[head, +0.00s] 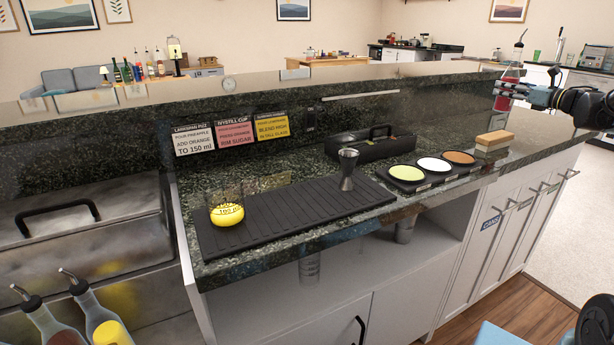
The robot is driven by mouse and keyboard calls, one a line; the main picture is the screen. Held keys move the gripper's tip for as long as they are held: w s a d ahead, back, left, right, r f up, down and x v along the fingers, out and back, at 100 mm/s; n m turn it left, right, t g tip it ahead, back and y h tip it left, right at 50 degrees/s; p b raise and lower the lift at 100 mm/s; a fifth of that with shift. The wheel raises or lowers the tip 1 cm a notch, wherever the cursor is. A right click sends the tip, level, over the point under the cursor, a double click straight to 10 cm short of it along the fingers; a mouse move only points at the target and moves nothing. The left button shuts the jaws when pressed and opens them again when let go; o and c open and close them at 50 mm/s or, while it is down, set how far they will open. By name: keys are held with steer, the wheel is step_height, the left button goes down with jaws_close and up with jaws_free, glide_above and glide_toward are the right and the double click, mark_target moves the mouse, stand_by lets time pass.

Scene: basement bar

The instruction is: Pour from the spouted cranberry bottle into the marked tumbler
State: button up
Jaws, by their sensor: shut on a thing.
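The spouted cranberry bottle (508,76) is at the upper right, with red liquid in it and a thin pour spout on top. It looks about upright, above the right end of the counter. My gripper (506,90) is shut around its body; the fingers hide part of it. The marked tumbler (226,207) is clear glass and stands at the left end of the black ribbed mat (290,215). It has yellow liquid in its lower part and a printed mark too small to read surely. The bottle is far right of the tumbler.
A metal jigger (347,169) stands on the mat. A black rimming tray (432,187), a sponge on a wooden block (492,144) and a black caddy (371,146) lie between bottle and tumbler. Recipe cards (232,134) stand behind. Spouted bottles (104,318) are at the lower left.

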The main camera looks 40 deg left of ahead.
steer(key=s+a+n+g+y, duration=0.1)
steer(key=s+a+n+g, duration=0.3)
steer(key=s+a, duration=0.75)
steer(key=s+a+r+n+g+h, duration=0.1)
steer(key=s+a+n+g, duration=0.25)
steer(key=s+a, duration=0.65)
steer(key=s+a+n+g+h, duration=0.15)
steer(key=s+a+g, duration=0.35)
steer(key=s, duration=0.8)
steer(key=s+a+r+n+g+h, duration=0.1)
steer(key=s+a+n+g, duration=0.3)
steer(key=s+a, duration=0.6)
steer(key=s+d+n+g+h, duration=0.2)
steer(key=s+n+g+h, duration=0.45)
steer(key=s, duration=2.55)
steer(key=s+d+f+n+h, duration=0.1)
steer(key=s+d+h, duration=0.3)
steer(key=s, duration=0.4)
steer(key=s+d+f+n+h, duration=0.1)
steer(key=s+d+h, duration=0.3)
steer(key=s, duration=0.5)
steer(key=s+d+f+n+g+h, duration=0.1)
steer(key=s+d+n+h, duration=0.2)
steer(key=s, duration=0.5)
steer(key=shift+s+d+h, duration=0.4)
